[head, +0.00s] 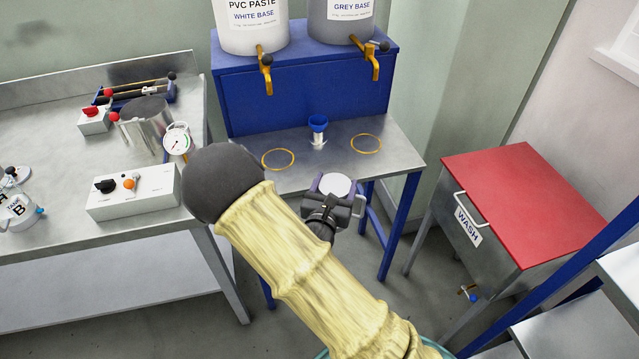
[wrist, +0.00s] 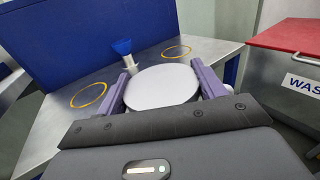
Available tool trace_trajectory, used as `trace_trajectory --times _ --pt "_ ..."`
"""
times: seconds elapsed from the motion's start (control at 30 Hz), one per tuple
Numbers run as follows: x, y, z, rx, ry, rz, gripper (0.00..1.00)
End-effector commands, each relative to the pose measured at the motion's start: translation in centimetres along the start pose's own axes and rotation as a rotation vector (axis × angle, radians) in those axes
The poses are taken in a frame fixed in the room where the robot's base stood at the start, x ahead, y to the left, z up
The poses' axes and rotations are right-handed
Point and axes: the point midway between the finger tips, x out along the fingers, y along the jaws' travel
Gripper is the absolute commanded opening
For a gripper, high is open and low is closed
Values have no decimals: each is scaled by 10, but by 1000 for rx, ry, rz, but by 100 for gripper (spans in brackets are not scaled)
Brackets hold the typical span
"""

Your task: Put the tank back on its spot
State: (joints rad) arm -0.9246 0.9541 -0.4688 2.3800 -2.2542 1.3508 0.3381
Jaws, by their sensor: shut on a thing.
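My gripper (head: 336,199) is shut on a white round-topped thing (head: 335,184), likely the tank. Its pale disc top (wrist: 162,87) lies between my purple fingers (wrist: 161,90) in the wrist view; its sides and underside are hidden. It is in front of the steel bench (head: 322,168), near the front edge. Two yellow rings mark the bench top: a left ring (head: 278,169) and a right ring (head: 366,152). Both are empty. I cannot tell the held thing's height above the bench.
A blue funnel cup (head: 318,123) stands between the rings. White base (head: 252,30) and grey base (head: 341,27) containers with yellow taps sit on the blue cabinet (head: 300,94) behind. A red-lidded wash bin (head: 525,200) is right. A cluttered steel table (head: 60,150) is left.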

Motion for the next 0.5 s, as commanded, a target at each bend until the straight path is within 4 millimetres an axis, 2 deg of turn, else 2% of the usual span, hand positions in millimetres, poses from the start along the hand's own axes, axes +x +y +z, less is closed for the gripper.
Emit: trace_trajectory --times 0.2,0.4,0.5 --pt "29 -40 -34 -6 -4 5 0" --pt "45 -73 -61 -5 -4 7 0" --pt "50 -83 -68 -3 -5 9 0"
